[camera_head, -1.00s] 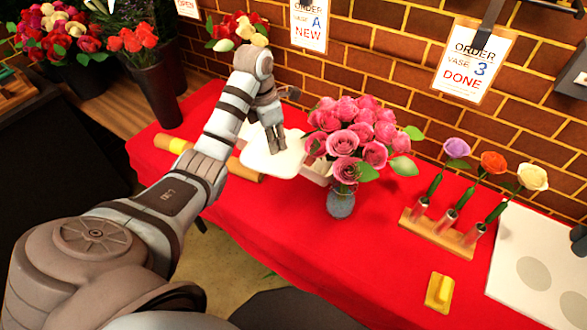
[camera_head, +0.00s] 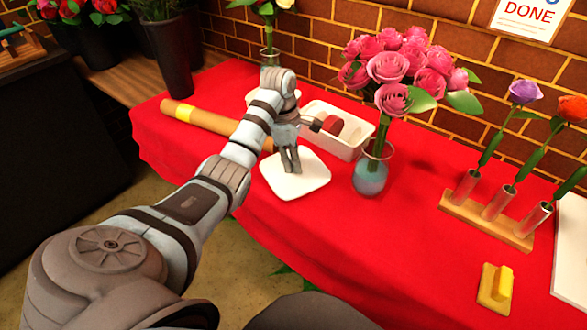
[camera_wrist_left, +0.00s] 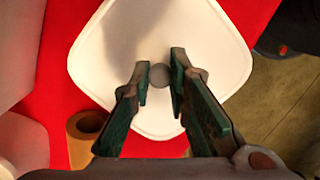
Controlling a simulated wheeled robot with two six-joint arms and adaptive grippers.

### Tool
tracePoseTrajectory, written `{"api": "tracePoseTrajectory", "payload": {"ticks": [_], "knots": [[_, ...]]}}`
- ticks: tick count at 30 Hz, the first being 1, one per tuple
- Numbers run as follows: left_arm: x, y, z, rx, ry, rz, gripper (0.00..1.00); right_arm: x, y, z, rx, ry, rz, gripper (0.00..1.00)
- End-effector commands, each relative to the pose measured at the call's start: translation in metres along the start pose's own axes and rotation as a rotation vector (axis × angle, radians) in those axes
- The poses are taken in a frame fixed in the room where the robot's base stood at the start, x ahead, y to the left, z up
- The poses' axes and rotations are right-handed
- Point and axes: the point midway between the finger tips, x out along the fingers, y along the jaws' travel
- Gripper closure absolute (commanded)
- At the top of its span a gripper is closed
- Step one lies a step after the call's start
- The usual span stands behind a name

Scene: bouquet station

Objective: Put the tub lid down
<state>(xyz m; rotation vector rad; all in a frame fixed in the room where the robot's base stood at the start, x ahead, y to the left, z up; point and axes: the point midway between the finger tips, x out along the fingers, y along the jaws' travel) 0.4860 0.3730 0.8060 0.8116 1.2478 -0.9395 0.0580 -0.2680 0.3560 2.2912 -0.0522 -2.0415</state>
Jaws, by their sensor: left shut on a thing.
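The tub lid (camera_head: 310,186) is a white rounded square, lying flat near the front edge of the red table. My left gripper (camera_head: 291,170) points down at its middle and is shut on the lid's small round knob. In the left wrist view the knob (camera_wrist_left: 158,75) sits between the two fingertips (camera_wrist_left: 159,85), with the lid (camera_wrist_left: 200,35) spread beneath. I cannot tell whether the lid touches the cloth. The white tub (camera_head: 350,149) stands open just behind the lid, with something red and dark in it. My right gripper is not in view.
A vase (camera_head: 371,175) of pink roses stands right of the lid. A brown roll (camera_head: 215,122) lies to the left. Right are a wooden tube rack (camera_head: 487,220) with flowers and a yellow block (camera_head: 497,287). Red cloth (camera_head: 420,260) is clear in front of the rack.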

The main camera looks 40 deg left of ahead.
Motion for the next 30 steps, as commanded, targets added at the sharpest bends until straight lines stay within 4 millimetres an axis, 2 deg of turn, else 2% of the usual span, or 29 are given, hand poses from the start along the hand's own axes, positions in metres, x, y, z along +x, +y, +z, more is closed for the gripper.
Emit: {"api": "tracePoseTrajectory", "payload": {"ticks": [1, 3, 12, 13, 16, 17, 26, 30], "knots": [[0.013, -0.002, -0.002, -0.001, 0.001, -0.006, 1.00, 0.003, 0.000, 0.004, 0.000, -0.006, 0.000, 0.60], [0.022, -0.001, -0.003, -0.001, 0.000, -0.005, 1.00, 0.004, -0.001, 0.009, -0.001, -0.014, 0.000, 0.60], [0.024, -0.001, -0.004, -0.001, 0.000, -0.002, 1.00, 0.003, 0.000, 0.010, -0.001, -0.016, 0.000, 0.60], [0.024, -0.001, -0.004, -0.001, 0.000, -0.002, 0.82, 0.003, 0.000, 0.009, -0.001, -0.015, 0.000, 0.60], [0.023, -0.001, -0.004, -0.001, 0.001, -0.002, 0.67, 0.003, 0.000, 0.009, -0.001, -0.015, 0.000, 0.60], [0.023, -0.001, -0.004, -0.001, 0.001, -0.002, 0.64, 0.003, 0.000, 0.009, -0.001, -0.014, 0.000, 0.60], [0.022, -0.001, -0.003, -0.001, 0.001, -0.002, 0.64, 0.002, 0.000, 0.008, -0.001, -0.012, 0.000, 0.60], [0.007, 0.000, -0.003, -0.001, 0.001, 0.001, 0.64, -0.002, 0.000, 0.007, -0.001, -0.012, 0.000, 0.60]]}}
